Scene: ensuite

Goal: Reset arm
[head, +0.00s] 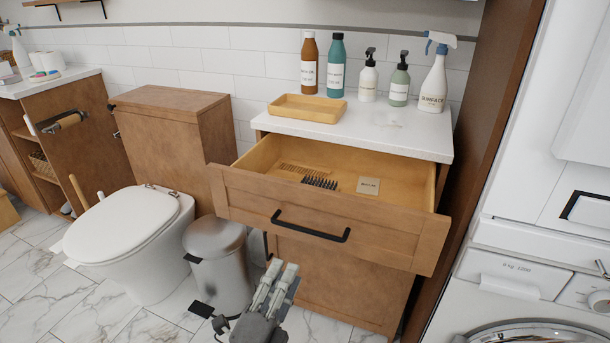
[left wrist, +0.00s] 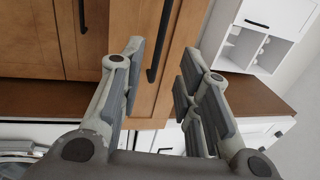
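My left gripper (head: 280,270) is at the bottom middle of the head view, pointing up, in front of the wooden drawer cabinet and to the right of the trash bin. Its fingers stand apart in the left wrist view (left wrist: 161,60), with nothing between them. The drawer (head: 330,222) is pulled open and has a black bar handle (head: 310,227). Inside lie a black comb (head: 320,183), a light wooden comb (head: 303,171) and a small beige square item (head: 368,186). My right gripper is in neither view.
A grey pedal bin (head: 217,262) and a white toilet (head: 128,232) stand left of the cabinet. A washing machine (head: 535,305) is at right. The white countertop (head: 390,131) holds a wooden tray (head: 307,108) and several bottles (head: 432,80). Some marble floor (head: 135,318) is clear.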

